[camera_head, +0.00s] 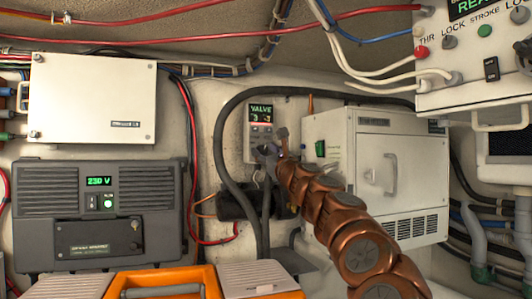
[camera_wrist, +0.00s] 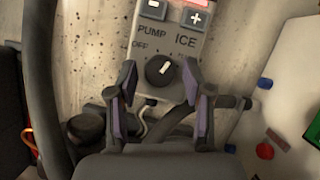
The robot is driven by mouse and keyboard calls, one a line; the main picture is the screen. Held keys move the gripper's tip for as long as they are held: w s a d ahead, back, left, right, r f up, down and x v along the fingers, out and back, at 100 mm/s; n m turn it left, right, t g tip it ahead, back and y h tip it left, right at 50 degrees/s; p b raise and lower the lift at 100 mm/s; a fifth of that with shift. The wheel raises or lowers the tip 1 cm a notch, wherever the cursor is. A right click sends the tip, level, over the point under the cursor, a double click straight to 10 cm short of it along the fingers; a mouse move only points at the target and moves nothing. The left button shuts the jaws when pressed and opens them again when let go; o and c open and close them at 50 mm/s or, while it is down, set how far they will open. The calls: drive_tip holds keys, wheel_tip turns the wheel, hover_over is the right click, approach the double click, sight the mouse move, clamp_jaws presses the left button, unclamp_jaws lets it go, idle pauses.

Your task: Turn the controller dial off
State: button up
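The controller is a small pale wall box with a lit display reading VALVE (camera_head: 261,114) in the head view. In the wrist view its dial (camera_wrist: 160,71) is a round dark knob with a white pointer line, tilted up and right. PUMP, OFF and ICE are printed around it, OFF to the upper left and ICE to the upper right. Contact with the dial cannot be told. In the head view my copper arm reaches the controller, and the gripper (camera_head: 266,152) hides its lower part.
Minus (camera_wrist: 154,6) and plus (camera_wrist: 196,18) buttons sit above the dial. A thick black hose (camera_head: 218,150) loops left of the controller. A white cabinet (camera_head: 380,175) stands close on its right. A grey inverter (camera_head: 100,215) stands left, and an orange case (camera_head: 200,278) lies below.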

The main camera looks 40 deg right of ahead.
clamp_jaws()
drive_tip(key=shift+r+n, duration=0.1)
drive_tip(key=shift+n, duration=0.3)
drive_tip(key=n+y+p, duration=0.1)
drive_tip(key=n+p, duration=0.1)
drive_tip(key=n, duration=0.1)
drive_tip(key=n+y+p, duration=0.1)
drive_tip(key=n+y, duration=0.1)
drive_tip(key=shift+d+r+n+g+p, duration=0.2)
drive_tip(key=shift+n+g+p, duration=0.2)
drive_tip(key=n+g+y+p, duration=0.1)
drive_tip(key=n+y, duration=0.1)
drive_tip(key=n, duration=0.2)
drive_tip(key=shift+p, duration=0.4)
drive_tip(key=n+g+p, duration=0.1)
drive_tip(key=n, duration=0.2)
drive_tip(key=n+g, duration=0.1)
drive_tip(key=n, duration=0.2)
drive_tip(key=shift+y+p, duration=0.35)
drive_tip(key=shift+y, duration=0.05)
drive_tip(key=shift+n+g+h+p, duration=0.3)
drive_tip(key=shift+n+g+p, duration=0.45)
drive_tip(key=shift+n, duration=1.15)
drive_tip(key=shift+g, duration=0.25)
drive_tip(key=shift+o, duration=1.4)
unclamp_jaws()
